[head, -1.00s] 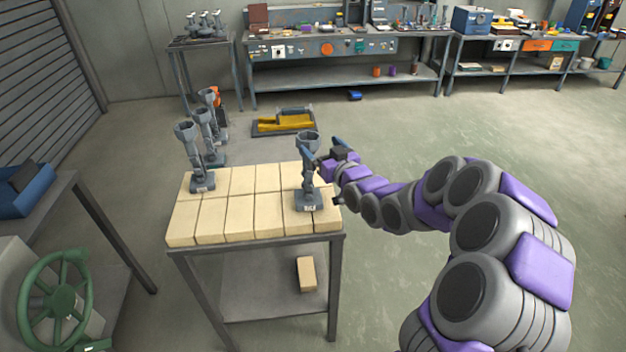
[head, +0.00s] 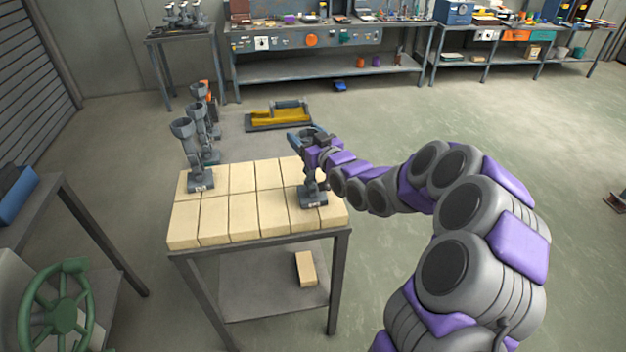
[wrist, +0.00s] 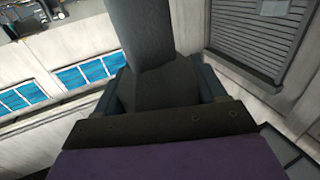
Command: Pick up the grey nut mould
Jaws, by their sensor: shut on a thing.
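A grey mould (head: 313,199) with a cup-shaped top and a square foot stands upright at the right side of the brick-topped table (head: 237,216). A small label is on its foot, too small to read surely. My gripper (head: 309,141) is at its upper part, shut on it, and hides part of the cup and stem. In the wrist view its grey body (wrist: 153,38) rises between the gripper's fingers. A similar grey mould (head: 191,150) stands at the table's left edge, with more behind it (head: 208,130).
The middle of the brick top is clear. A yellow-filled tray (head: 285,127) lies on the floor behind the table. A green handwheel (head: 62,310) is at lower left. Workbenches (head: 320,75) line the back wall. A loose brick (head: 305,269) lies on the lower shelf.

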